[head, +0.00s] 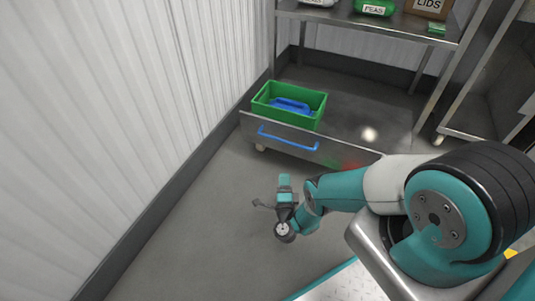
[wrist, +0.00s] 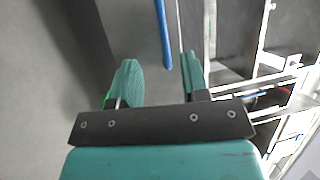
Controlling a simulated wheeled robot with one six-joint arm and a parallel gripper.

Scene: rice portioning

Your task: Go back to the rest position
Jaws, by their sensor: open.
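My gripper (head: 285,181) hangs above the bare floor at the centre of the head view, on the near side of the drawer (head: 252,127). In the wrist view its two teal fingers (wrist: 160,68) stand wide apart with nothing held between them. The drawer's blue handle (head: 289,138) lies beyond the gripper, apart from it. The handle also shows in the wrist view (wrist: 163,35), past the fingertips.
A green crate (head: 318,108) with a blue object (head: 291,105) in it sits at the drawer's left end. A steel shelf (head: 375,25) behind holds a green peas bag (head: 374,7) and a lids box (head: 428,6). A corrugated wall (head: 120,110) bounds the left. Floor (head: 200,235) is clear.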

